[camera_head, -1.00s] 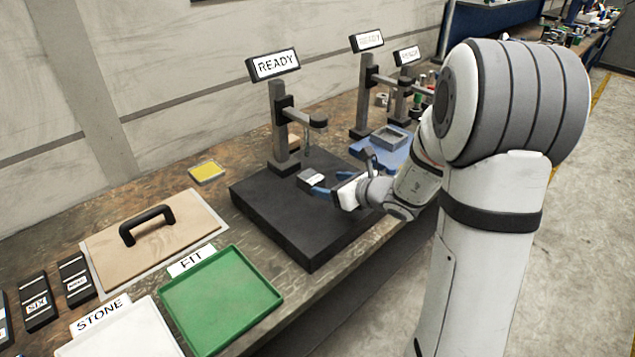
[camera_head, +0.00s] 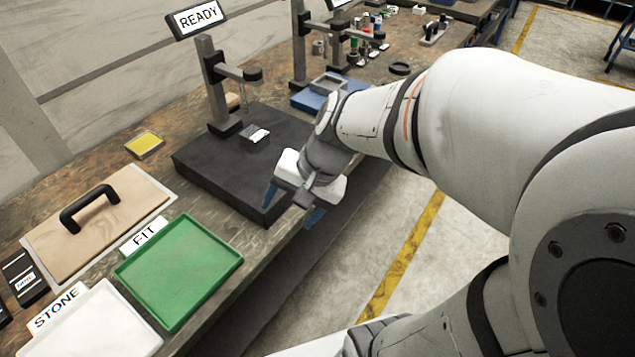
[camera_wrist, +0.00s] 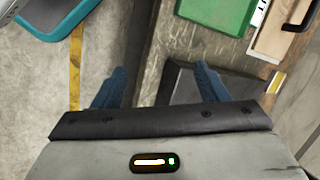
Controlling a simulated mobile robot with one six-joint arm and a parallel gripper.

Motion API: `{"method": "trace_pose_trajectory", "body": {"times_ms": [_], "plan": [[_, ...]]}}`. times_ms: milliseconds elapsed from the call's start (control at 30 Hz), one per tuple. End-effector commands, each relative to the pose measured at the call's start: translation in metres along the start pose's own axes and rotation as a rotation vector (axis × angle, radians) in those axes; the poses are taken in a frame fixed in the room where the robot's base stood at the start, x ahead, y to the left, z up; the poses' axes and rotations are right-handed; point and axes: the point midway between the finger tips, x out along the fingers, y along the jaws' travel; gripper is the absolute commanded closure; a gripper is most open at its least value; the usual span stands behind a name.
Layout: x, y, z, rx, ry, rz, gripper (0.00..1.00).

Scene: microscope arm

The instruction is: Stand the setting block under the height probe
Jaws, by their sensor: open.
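The setting block (camera_head: 255,134), a small dark block with a white label on it, rests on the black base plate (camera_head: 200,165) of the nearest stand. The height probe (camera_head: 243,97) hangs from that stand's arm, just behind and left of the block in the head view. I cannot tell whether the probe tip touches the block. My gripper (camera_head: 292,206) is open and empty in front of the plate's front edge, apart from the block. The block is not in the wrist view.
A READY sign (camera_head: 198,17) tops the stand. A green FIT tray (camera_head: 180,272), a white STONE tray (camera_head: 105,325), a tan board with a black handle (camera_head: 98,225) and a yellow pad (camera_head: 144,144) lie left.

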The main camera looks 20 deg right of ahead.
Motion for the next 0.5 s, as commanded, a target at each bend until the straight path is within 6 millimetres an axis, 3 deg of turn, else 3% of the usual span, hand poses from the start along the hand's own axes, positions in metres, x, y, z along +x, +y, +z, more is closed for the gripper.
{"method": "trace_pose_trajectory", "body": {"times_ms": [100,200,500], "plan": [[-0.017,0.027,0.007,-0.273,0.073,0.159,0.33],[-0.03,0.043,0.006,-0.438,0.117,0.266,0.33],[-0.042,0.056,0.004,-0.593,0.158,0.379,0.33]]}}
